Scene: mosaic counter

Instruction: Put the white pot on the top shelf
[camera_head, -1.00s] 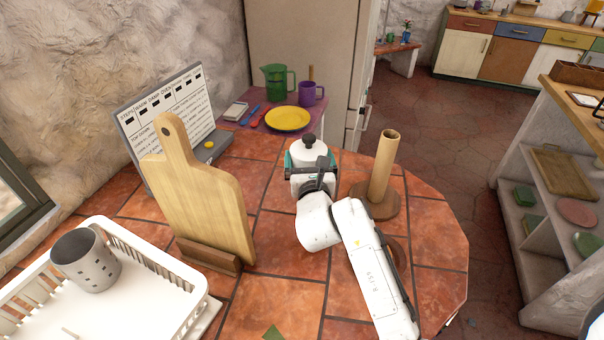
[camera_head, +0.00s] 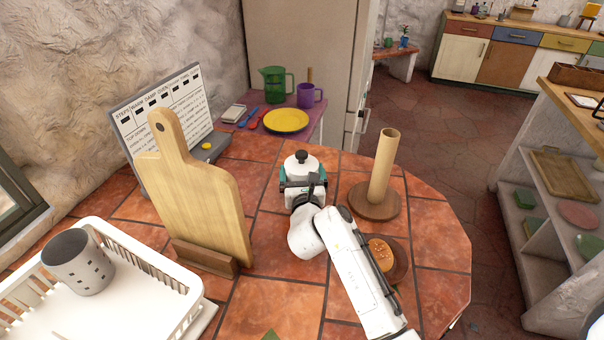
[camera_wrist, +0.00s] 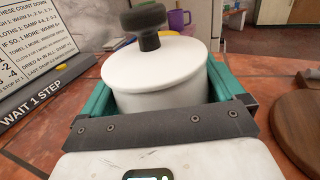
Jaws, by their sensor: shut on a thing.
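The white pot (camera_head: 301,164) with a dark knob on its lid is at the middle of the tiled counter in the head view. It fills the centre of the wrist view (camera_wrist: 160,82). My gripper (camera_head: 303,184) is shut on the pot, with a teal finger on each side of its body. The pot is upright. Its base is hidden behind my gripper, so I cannot tell whether it touches the counter. A shelf unit (camera_head: 545,215) with several boards and dishes stands at the right; I cannot tell whether it holds the top shelf.
A wooden paper-towel stand (camera_head: 382,168) is right of the pot. A cutting board (camera_head: 195,205) and white dish rack (camera_head: 190,304) are at left. A bun (camera_head: 380,254) on a brown plate sits beside my arm. A yellow plate (camera_head: 286,120) is behind.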

